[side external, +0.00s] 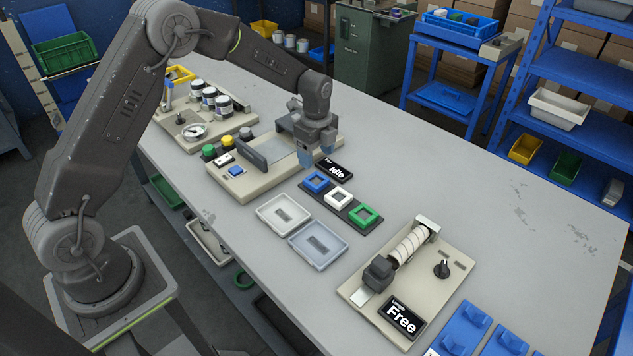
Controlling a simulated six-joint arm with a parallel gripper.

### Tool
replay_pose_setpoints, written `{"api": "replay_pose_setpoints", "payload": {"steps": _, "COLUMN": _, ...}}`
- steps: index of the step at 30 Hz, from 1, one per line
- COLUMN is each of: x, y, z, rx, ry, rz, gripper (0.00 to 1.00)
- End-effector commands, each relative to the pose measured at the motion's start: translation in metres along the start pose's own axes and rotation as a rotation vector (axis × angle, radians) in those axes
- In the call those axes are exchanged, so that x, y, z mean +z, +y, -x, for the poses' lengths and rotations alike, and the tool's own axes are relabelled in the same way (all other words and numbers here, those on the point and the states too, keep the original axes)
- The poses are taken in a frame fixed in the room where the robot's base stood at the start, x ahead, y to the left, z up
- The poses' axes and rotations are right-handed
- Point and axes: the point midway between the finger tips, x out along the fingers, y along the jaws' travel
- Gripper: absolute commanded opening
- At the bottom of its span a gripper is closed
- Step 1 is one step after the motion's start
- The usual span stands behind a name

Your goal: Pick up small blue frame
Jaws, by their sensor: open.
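The small blue frame (317,179) is a square ring with an open middle. It lies at the far left end of a dark strip (351,214), in a row with a white frame (338,195) and a green frame (363,214). My gripper (317,160) points down with bluish fingertips, above the table close behind the blue frame. It is open, with nothing seen between the fingers. The exact gap between fingertips and frame cannot be told from this one view.
A black "Idle" sign (334,169) stands right beside the blue frame. A beige machine base (240,187) lies behind. A whitish tray (283,215) and a grey tray (318,244) sit in front. A "Free" label machine (365,300) stands nearer.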

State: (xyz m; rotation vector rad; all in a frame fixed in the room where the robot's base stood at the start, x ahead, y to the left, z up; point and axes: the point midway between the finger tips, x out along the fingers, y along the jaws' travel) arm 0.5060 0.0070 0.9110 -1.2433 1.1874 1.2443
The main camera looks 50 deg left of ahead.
Motion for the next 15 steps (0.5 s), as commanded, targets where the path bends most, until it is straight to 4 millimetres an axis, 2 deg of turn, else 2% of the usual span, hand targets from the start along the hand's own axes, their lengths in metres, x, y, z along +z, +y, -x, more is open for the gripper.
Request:
{"api": "replay_pose_setpoints", "payload": {"steps": 3, "x": 0.0, "y": 0.0, "z": -0.018, "rx": 0.002, "ry": 0.0, "rz": 0.001, "gripper": 0.68}}
{"api": "replay_pose_setpoints", "payload": {"steps": 10, "x": -0.001, "y": 0.0, "z": -0.034, "rx": 0.001, "ry": 0.0, "rz": 0.001, "gripper": 0.68}}
{"api": "replay_pose_setpoints", "payload": {"steps": 15, "x": -0.002, "y": 0.002, "z": -0.059, "rx": 0.003, "ry": 0.0, "rz": 0.001, "gripper": 0.68}}
